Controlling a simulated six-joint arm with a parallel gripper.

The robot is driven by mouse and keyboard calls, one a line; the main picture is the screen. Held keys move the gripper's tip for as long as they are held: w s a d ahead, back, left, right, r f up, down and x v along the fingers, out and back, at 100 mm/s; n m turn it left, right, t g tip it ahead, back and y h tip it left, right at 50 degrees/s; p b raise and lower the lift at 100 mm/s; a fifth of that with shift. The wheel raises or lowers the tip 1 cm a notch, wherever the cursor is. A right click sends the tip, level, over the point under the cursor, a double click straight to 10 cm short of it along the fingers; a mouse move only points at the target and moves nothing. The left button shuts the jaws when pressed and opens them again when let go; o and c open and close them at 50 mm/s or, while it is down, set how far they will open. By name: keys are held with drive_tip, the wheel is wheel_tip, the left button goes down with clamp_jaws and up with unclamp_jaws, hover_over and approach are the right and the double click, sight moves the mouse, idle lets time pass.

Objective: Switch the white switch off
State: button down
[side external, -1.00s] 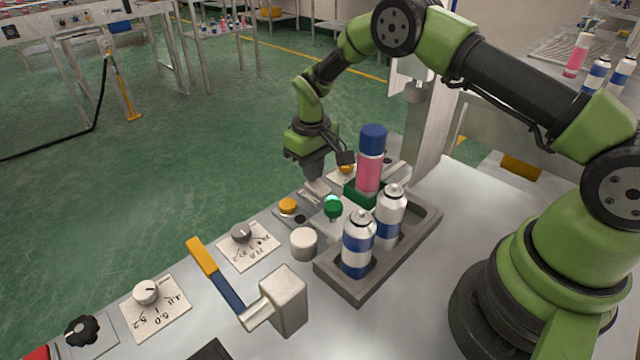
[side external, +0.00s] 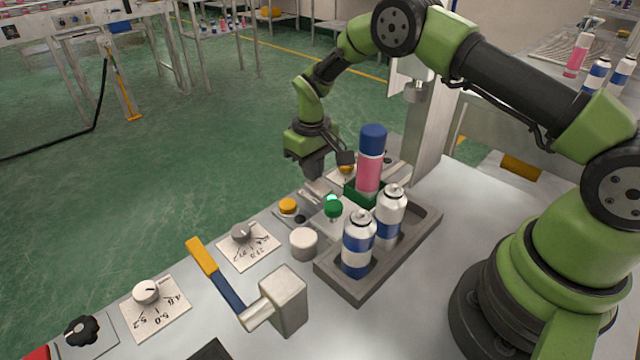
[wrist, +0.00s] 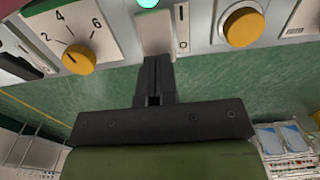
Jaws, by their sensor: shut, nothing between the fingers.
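The white switch (wrist: 154,32) sits in a pale plate on the panel, just beyond my fingertips in the wrist view. Its lever's exact position is hard to read. In the side view the white switch (side external: 317,189) is small and partly hidden by my gripper (side external: 316,177). In the wrist view my gripper (wrist: 154,62) is shut and empty, with its fingertips at the switch's near end. I cannot tell whether they touch it. A lit green-cyan lamp (wrist: 148,3) is beyond the switch.
An orange knob (wrist: 78,60) with a number scale is left of the switch, and an orange button (wrist: 243,27) right. A pink can with a blue cap (side external: 371,160) stands close beside my gripper. A grey tray (side external: 345,284) holds two white-and-blue cans. A yellow-handled lever (side external: 202,256) stands nearer.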

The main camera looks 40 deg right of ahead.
drive_tip(key=shift+f, duration=0.6)
idle(0.9)
wheel_tip(320, 180, up, 11)
drive_tip(key=shift+f, duration=0.2)
idle(1.0)
drive_tip(key=shift+r, duration=0.1)
wheel_tip(320, 180, up, 10)
drive_tip(key=f+t, duration=0.1)
drive_tip(key=t, duration=0.1)
hover_over(322, 193)
drive_tip(key=s+r+m+t+y, duration=0.1)
drive_tip(key=s+r+m, duration=0.1)
drive_tip(key=s+r, duration=0.55)
drive_tip(key=s+a+r+m+t+y, duration=0.1)
drive_tip(key=s+t, duration=0.3)
drive_tip(key=s, duration=1.1)
drive_tip(key=shift+s+a+r+m, duration=0.4)
drive_tip(key=shift+a+r+m, duration=0.1)
drive_tip(key=shift+a, duration=0.15)
